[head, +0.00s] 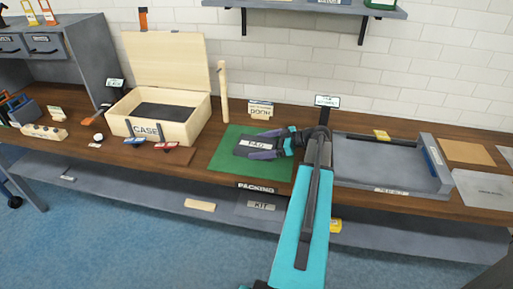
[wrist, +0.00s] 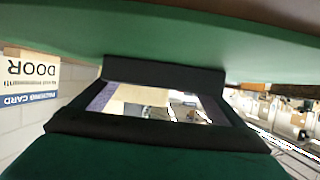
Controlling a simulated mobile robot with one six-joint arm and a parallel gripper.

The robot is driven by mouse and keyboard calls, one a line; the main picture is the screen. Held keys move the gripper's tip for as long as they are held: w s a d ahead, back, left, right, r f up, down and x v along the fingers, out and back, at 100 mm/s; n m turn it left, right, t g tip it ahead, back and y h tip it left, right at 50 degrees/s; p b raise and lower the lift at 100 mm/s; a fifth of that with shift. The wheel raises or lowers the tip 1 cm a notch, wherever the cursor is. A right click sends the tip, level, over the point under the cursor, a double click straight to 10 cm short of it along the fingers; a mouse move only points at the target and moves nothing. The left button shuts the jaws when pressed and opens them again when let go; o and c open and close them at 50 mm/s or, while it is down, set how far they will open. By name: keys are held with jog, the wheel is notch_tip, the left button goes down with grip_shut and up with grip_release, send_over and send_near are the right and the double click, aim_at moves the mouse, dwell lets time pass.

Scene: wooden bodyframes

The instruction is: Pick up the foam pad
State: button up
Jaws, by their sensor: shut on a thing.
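The foam pad (head: 243,141) is a dark slab with a white label reading PAD, over the green mat (head: 226,161) on the wooden bench. My gripper (head: 260,148) reaches in from the right with its purple-grey fingers along both sides of the pad, shut on it. In the wrist view, which is upside down, the dark pad (wrist: 165,75) spans between the fingers near the green mat (wrist: 160,28). I cannot tell whether the pad touches the mat.
An open wooden case (head: 180,128) stands to the left, with a wooden post (head: 222,92) beside it. A grey tray (head: 385,178) lies to the right. A DOOR card (head: 261,110) stands behind the mat. Small red and blue items lie before the case.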

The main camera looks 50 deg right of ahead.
aim_at(260, 146)
jog(key=shift+r, duration=0.25)
jog(key=shift+r+b, duration=0.65)
jog(key=shift+r, duration=0.55)
jog(key=shift+s+a+r, duration=0.15)
jog(key=shift+a+r, duration=0.05)
jog(key=shift+r, duration=0.1)
jog(key=s+a+b, duration=0.1)
jog(key=a, duration=0.2)
jog(key=s+a, duration=0.2)
jog(key=a, duration=0.1)
jog(key=s+a+r+b, duration=0.1)
jog(key=s+a, duration=0.1)
jog(key=a, duration=0.1)
jog(key=shift+s+b, duration=0.2)
jog(key=shift+b, duration=0.1)
jog(key=shift+r+p, duration=0.2)
jog(key=shift+p, duration=0.35)
jog(key=a+p, duration=0.1)
jog(key=p, duration=0.2)
jog(key=s+a+p, duration=0.1)
jog(key=p, duration=0.2)
jog(key=shift+s+a+r, duration=0.1)
jog(key=shift+s+r, duration=0.05)
jog(key=shift+r, duration=0.05)
jog(key=shift+p, duration=0.9)
jog(key=shift+p, duration=0.85)
jog(key=p, duration=0.5)
jog(key=shift+s+a+r, duration=0.1)
jog(key=shift+s+a, duration=0.15)
jog(key=shift+a, duration=0.15)
